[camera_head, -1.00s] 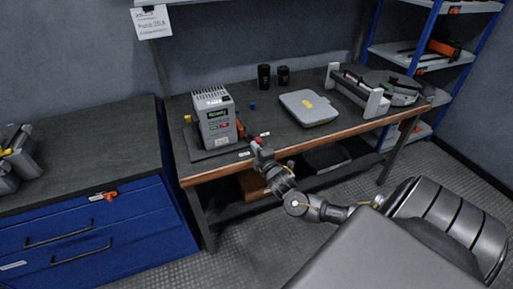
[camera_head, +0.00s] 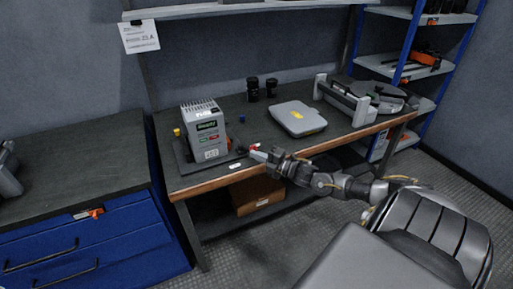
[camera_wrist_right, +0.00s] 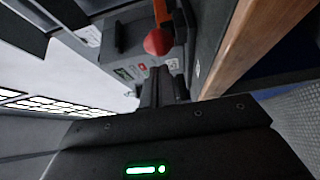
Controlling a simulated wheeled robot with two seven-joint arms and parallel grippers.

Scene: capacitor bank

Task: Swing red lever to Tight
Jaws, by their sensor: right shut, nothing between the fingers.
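A grey box unit (camera_head: 207,132) with a green label stands on a dark base plate near the left end of the workbench. The lever's red ball knob (camera_head: 254,147) is at the unit's right side. In the right wrist view, the red knob (camera_wrist_right: 158,42) sits at the end of an orange lever arm (camera_wrist_right: 162,12), just past my fingertips. My right gripper (camera_head: 258,155) reaches in from the right at the knob, and its fingers (camera_wrist_right: 163,77) are shut and empty. I cannot tell whether they touch the knob. My left gripper is out of view.
The wooden workbench edge (camera_head: 222,182) runs close to my right gripper. A flat grey case (camera_head: 298,118), two black cups (camera_head: 252,90) and a grey fixture (camera_head: 362,100) stand further right. A blue drawer cabinet (camera_head: 95,245) is at the left.

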